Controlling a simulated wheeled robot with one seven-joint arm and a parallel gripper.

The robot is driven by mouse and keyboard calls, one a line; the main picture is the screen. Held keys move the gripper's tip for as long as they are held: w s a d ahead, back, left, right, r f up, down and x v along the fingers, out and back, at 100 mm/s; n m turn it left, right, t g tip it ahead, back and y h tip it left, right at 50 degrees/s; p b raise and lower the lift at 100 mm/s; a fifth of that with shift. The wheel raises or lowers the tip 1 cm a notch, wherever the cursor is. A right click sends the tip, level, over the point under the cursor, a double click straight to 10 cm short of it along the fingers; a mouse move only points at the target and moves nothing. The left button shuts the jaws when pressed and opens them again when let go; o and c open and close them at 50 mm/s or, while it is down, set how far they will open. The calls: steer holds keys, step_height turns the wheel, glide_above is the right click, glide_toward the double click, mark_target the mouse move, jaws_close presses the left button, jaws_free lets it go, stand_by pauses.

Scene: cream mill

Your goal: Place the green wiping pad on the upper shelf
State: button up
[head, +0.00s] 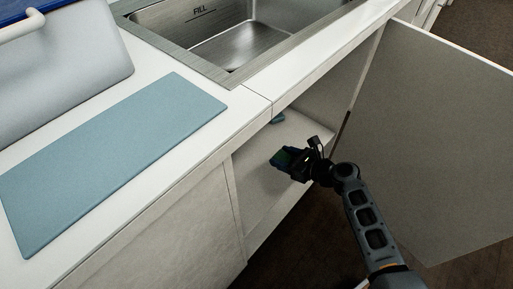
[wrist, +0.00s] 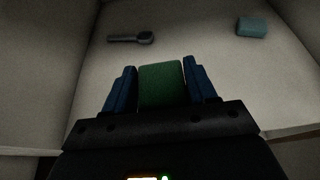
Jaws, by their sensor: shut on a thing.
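My gripper (head: 289,159) is shut on the green wiping pad (wrist: 161,84), which sits between the two blue fingers (wrist: 154,88) in the wrist view. In the head view the green pad (head: 282,157) shows as a small dark green patch at the fingertips, in the opening of the cupboard under the counter. A pale shelf surface (wrist: 190,55) lies ahead of the gripper inside the cupboard. I cannot tell from these views whether it is the upper shelf, or whether the pad touches it.
On the shelf lie a dark spoon-like tool (wrist: 131,39) at left and a teal block (wrist: 252,27) at right. The cupboard door (head: 435,130) stands open to the right. Above are the counter with a blue-grey mat (head: 110,160) and a steel sink (head: 225,45). The shelf middle looks clear.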

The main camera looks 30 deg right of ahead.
steer(key=b, duration=0.4)
glide_above(250, 188)
step_height(250, 188, down, 7)
steer(key=shift+w+r, duration=0.1)
steer(key=shift+f+b, duration=1.2)
steer(key=shift+f, duration=0.75)
steer(key=shift+f, duration=0.15)
steer(key=o, duration=1)
